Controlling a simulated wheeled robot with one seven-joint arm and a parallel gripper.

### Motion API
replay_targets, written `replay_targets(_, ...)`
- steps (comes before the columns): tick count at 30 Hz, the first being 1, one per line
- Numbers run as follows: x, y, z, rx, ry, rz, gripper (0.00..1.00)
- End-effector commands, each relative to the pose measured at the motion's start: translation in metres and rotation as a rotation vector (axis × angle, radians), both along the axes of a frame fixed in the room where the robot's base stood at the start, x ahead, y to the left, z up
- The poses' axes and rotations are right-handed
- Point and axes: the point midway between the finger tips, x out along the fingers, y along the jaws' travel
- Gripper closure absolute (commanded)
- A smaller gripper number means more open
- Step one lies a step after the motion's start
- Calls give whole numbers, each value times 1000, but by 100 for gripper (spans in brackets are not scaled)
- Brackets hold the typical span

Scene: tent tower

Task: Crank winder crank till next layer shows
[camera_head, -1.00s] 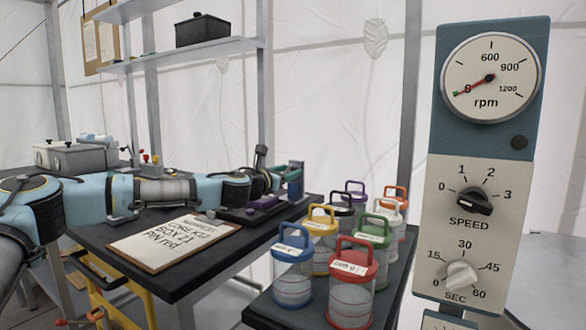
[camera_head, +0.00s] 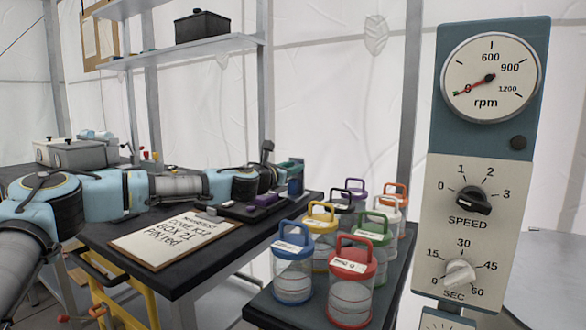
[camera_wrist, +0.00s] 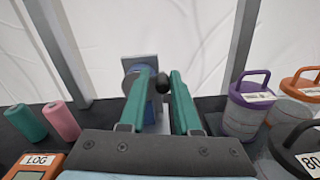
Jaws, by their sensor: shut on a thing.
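The winder (camera_wrist: 138,62) shows in the wrist view as a blue-grey body behind my fingers, at the back of the dark bench. My gripper (camera_wrist: 160,82) has its two green fingers on either side of the dark crank knob (camera_wrist: 162,84) and is shut on it. In the head view my gripper (camera_head: 284,166) is at the bench's far right end, small and partly hidden by my wrist. The crank's arm and the winder's layers are mostly hidden by the fingers, so I cannot tell which layer shows.
A clipboard (camera_head: 160,240) lies on the dark bench. Several lidded jars, including a red-topped one (camera_head: 352,285), stand at the right front. A green spool (camera_wrist: 27,122) and a pink spool (camera_wrist: 61,121) stand left of my gripper. A dial panel (camera_head: 480,160) rises at the right.

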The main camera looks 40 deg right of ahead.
Motion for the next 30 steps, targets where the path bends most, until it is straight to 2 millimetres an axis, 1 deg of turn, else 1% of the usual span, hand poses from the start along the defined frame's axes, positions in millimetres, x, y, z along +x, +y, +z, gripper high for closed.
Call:
replay_targets(11,-1,0,-3,3,1,-1,100)
replay_targets(17,-1,0,-6,15,-35,-2,100)
replay_targets(23,-4,-1,-12,42,-140,-3,100)
replay_targets(30,-6,-1,-22,97,-342,-2,100)
